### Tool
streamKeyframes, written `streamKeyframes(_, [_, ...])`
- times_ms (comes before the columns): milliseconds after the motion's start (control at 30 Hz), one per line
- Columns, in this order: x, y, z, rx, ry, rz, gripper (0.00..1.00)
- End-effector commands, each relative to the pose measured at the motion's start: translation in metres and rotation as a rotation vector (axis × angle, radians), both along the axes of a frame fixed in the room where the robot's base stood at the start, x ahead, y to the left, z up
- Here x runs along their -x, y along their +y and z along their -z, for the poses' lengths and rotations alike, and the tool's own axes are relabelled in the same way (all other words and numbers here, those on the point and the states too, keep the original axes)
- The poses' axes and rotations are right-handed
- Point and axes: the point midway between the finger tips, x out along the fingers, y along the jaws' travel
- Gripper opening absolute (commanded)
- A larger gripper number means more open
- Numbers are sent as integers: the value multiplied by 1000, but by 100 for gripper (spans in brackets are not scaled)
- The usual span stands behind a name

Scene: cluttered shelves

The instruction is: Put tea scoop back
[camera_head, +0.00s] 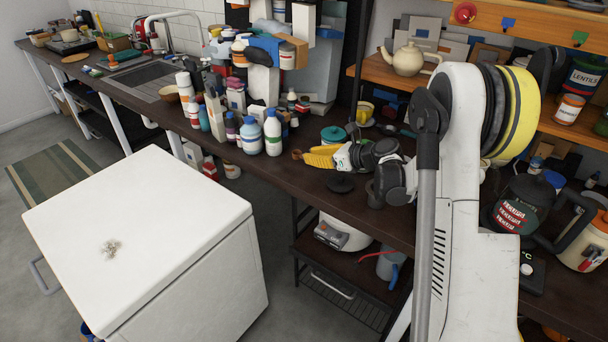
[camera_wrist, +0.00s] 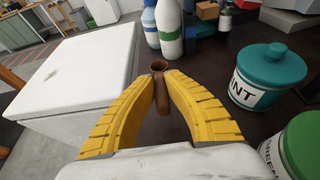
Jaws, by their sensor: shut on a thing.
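My gripper (camera_head: 308,156) has yellow ridged fingers and reaches left over the dark counter (camera_head: 350,215). In the wrist view my gripper (camera_wrist: 162,78) is shut on the tea scoop (camera_wrist: 161,95), a brown piece with a small round cup end at the fingertips. In the head view the tea scoop (camera_head: 297,154) shows as a small brown end just beyond the fingertips. It is held above the counter; the exact height is hard to tell. A teal lidded canister marked "INT" (camera_wrist: 265,77) stands to the right in the wrist view.
White bottles (camera_head: 272,133) and other clutter stand left of my gripper on the counter. A green-lidded canister (camera_wrist: 299,146) is near at right in the wrist view. A white box-shaped appliance (camera_head: 140,235) stands in front. A teapot (camera_head: 408,59) sits on the shelf.

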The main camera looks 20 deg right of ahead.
Motion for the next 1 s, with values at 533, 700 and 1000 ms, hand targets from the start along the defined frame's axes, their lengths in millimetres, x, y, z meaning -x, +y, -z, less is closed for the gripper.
streamKeyframes(533, [-7,17,53,0,0,1,0])
streamKeyframes(700, [-7,17,50,0,0,1,0])
streamKeyframes(1000, [-7,17,53,0,0,1,30])
